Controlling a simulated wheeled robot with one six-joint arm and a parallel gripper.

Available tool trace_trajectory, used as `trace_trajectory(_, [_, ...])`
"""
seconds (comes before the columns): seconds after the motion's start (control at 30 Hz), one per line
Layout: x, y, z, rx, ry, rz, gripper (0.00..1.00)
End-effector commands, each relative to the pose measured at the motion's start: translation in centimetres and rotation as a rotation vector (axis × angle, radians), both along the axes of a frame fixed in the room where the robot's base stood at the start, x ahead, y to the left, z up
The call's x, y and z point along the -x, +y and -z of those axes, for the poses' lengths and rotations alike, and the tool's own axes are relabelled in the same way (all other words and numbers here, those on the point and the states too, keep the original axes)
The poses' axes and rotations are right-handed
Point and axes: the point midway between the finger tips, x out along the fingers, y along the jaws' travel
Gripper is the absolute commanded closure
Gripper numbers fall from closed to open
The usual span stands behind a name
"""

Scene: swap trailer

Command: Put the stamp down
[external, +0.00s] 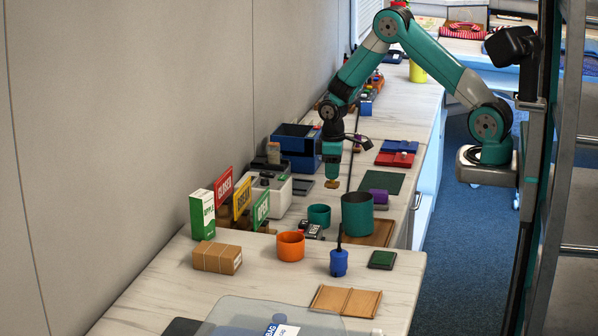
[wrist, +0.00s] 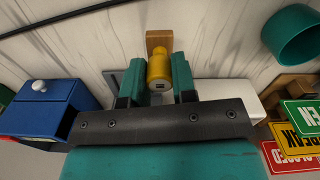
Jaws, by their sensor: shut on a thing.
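The stamp has a yellow handle (wrist: 159,68) and a brown wooden base (wrist: 159,38). In the external view the stamp (external: 332,184) shows small under my gripper (external: 332,175), over the far counter. My gripper points down and is shut on the yellow handle; in the wrist view its two teal fingers (wrist: 158,78) are on either side of it. The base extends past the fingertips. Whether the base touches the counter cannot be told.
A blue box (external: 298,140) and a white container (external: 270,190) stand left of my gripper. A flat grey piece (external: 302,186) lies close by. A green mat (external: 376,182), a teal cup (external: 319,214) and a larger teal pot (external: 357,213) are nearby. Signs (external: 242,198) stand along the wall.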

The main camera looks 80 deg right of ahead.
Motion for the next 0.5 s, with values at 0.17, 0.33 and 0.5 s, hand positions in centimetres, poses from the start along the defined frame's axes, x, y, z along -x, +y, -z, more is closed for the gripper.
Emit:
trace_trajectory(0.17, [0.1,0.0,2.6,-0.001,0.004,0.0,0.98])
trace_trajectory(0.33, [0.0,0.0,3.4,0.0,0.0,0.0,0.98])
trace_trajectory(0.5, [0.0,0.0,3.5,0.0,0.001,0.0,0.98])
